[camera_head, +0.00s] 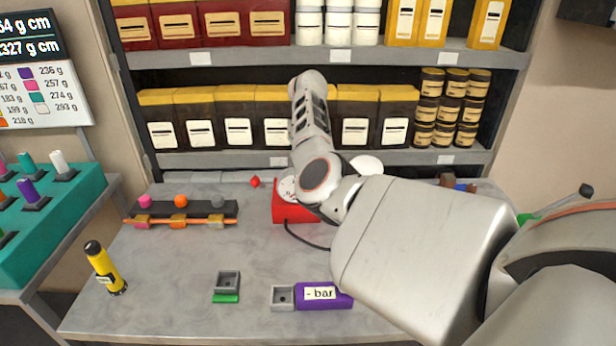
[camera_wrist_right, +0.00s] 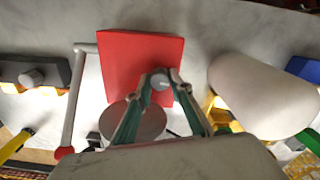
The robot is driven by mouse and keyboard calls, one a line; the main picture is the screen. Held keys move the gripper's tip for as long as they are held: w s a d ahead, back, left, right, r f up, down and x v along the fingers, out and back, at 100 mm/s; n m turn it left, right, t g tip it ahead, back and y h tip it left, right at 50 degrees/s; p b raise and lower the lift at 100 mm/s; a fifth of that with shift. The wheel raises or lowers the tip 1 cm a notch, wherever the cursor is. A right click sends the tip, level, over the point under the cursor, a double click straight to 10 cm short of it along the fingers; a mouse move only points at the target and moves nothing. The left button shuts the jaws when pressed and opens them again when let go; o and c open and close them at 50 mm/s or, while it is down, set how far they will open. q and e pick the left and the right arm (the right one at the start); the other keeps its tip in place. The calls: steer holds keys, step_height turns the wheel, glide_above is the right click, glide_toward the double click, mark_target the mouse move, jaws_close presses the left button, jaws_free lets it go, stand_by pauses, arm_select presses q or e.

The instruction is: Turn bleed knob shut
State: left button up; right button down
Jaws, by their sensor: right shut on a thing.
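The red pump block (camera_head: 282,212) stands at the back middle of the table, partly hidden by my right arm. In the right wrist view its red face (camera_wrist_right: 125,58) fills the upper middle. A small grey round knob (camera_wrist_right: 160,82) sits at the lower right of that face. My right gripper (camera_wrist_right: 162,84) has its two green-sided fingers on either side of the knob and is shut on it. A larger grey disc (camera_wrist_right: 142,120) lies below, partly behind the fingers. In the head view my right arm hides the gripper and the knob. My left gripper is in neither view.
A purple block marked "- bar" (camera_head: 318,295) lies at the front, near a grey-green holder (camera_head: 227,284). A rail with coloured knobs (camera_head: 180,220) is at back left. A white cylinder (camera_wrist_right: 262,95) is right of the gripper.

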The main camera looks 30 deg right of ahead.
steer(key=m+b, duration=0.1)
steer(key=m, duration=0.3)
steer(key=shift+f+m+b, duration=0.1)
steer(key=shift+m+b, duration=0.2)
steer(key=shift+b, duration=0.05)
steer(key=m+b, duration=0.1)
steer(key=m, duration=0.2)
steer(key=shift+m+b, duration=0.3)
steer(key=shift+b, duration=0.1)
steer(key=m+b, duration=0.3)
steer(key=m, duration=0.3)
steer(key=shift+m, duration=0.3)
steer(key=shift+m+b, duration=0.3)
steer(key=shift+m, duration=0.6)
steer(key=c, duration=1.8)
jaws_free()
